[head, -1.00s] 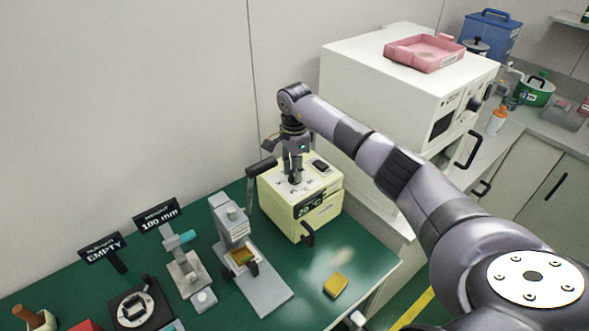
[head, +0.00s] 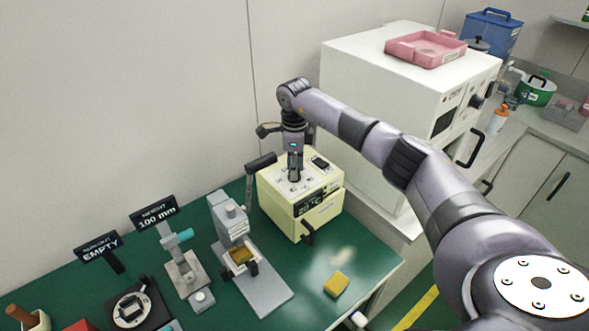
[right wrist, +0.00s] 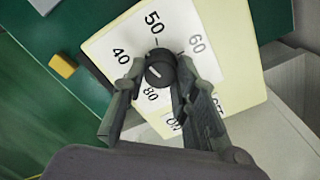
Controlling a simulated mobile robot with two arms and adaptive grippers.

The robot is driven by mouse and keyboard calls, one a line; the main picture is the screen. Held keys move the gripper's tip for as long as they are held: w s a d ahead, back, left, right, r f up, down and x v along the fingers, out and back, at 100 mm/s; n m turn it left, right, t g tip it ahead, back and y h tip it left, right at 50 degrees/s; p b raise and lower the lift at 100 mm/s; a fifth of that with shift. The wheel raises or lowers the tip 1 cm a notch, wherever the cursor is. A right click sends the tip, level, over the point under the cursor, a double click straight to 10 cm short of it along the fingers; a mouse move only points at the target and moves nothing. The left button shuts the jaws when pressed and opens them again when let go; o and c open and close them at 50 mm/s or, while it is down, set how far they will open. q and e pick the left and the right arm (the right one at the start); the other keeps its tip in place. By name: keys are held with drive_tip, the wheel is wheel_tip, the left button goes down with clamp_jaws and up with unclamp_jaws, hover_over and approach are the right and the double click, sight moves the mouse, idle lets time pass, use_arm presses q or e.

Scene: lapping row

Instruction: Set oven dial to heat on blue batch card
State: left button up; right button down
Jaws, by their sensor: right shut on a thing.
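The oven is a small pale-yellow box (head: 325,215) on the green bench, with a dark display that seems to read 20 °C. Its black round dial (right wrist: 160,68) sits on the top face, on a white scale with 40, 50, 60 and 80 legible. A pale mark shows on the dial, but which number it points to is hard to tell. My right gripper (head: 295,178) points down over the oven top; in the right wrist view its fingers (right wrist: 160,76) are shut on the dial from both sides. I make out no blue batch card. My left gripper is not in view.
A grey press (head: 262,285) with a dark lever stands left of the oven. A yellow block (head: 336,284) lies in front. A large white cabinet (head: 375,85) with a pink tray (head: 425,60) stands right. Signs (head: 155,212) and small fixtures fill the bench's left.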

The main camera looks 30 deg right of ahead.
drive_tip(key=m, duration=0.3)
drive_tip(key=shift+r+m, duration=0.1)
drive_tip(key=shift+m, duration=1.8)
drive_tip(key=c, duration=1.3)
unclamp_jaws()
drive_tip(key=shift+r, duration=0.15)
wheel_tip(320, 180, up, 12)
drive_tip(key=shift+f, duration=0.2)
